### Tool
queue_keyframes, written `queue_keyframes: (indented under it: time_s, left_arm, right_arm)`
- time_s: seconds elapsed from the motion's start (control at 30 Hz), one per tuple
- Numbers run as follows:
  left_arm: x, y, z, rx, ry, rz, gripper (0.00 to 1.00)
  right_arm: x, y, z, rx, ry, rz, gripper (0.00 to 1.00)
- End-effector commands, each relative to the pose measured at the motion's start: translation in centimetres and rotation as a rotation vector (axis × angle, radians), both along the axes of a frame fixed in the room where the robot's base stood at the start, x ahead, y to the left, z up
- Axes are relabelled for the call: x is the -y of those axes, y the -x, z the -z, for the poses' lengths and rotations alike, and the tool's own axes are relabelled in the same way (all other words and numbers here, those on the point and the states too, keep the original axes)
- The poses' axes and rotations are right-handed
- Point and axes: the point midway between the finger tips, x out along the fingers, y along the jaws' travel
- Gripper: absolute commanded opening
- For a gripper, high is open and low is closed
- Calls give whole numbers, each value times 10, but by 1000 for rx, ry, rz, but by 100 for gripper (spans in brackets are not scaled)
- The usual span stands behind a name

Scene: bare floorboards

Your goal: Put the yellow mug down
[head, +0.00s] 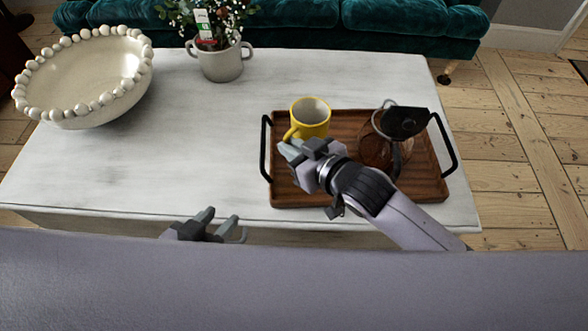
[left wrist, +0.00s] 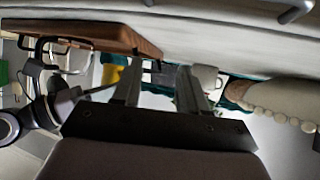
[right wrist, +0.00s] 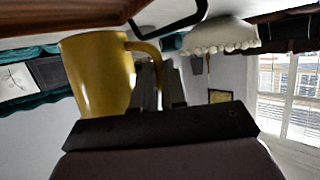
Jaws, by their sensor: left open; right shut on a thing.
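The yellow mug (head: 312,113) is upright at the left part of the wooden tray (head: 350,198). In the right wrist view the yellow mug (right wrist: 92,75) is upside down in the picture, its base close to the tray; I cannot tell if it touches. My right gripper (head: 289,149) is shut on the mug's handle, on the near side of the mug; its fingers (right wrist: 160,85) also show in the right wrist view. My left gripper (head: 222,217) is open and empty, low at the table's front edge. It also shows in the left wrist view (left wrist: 160,85).
A glass carafe (head: 385,150) with a dark lid stands on the tray's right. The tray has black handles (head: 265,148). A beaded bowl (head: 85,80) and a potted plant (head: 220,62) stand on the white table (head: 165,130). The table's middle left is clear. A green sofa (head: 290,20) is behind.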

Motion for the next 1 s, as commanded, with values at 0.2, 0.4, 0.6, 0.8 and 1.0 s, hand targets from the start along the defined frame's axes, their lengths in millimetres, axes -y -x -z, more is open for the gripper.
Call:
queue_keyframes:
  time_s: [0.2,0.4,0.6,0.8,1.0]
  left_arm:
    - [8,-4,-7,27,8,16,43]
    - [11,-7,-5,47,17,22,43]
    - [17,-9,-8,47,47,29,43]
    - [18,-9,-12,55,52,28,43]
    - [19,-9,-11,54,56,28,43]
  right_arm:
    - [-1,0,19,3,-4,-1,0]
    - [-1,0,46,3,-3,-1,0]
    - [-1,0,60,5,-4,-2,0]
    - [-1,0,59,5,-4,-1,0]
    - [-1,0,63,1,-2,-1,37]
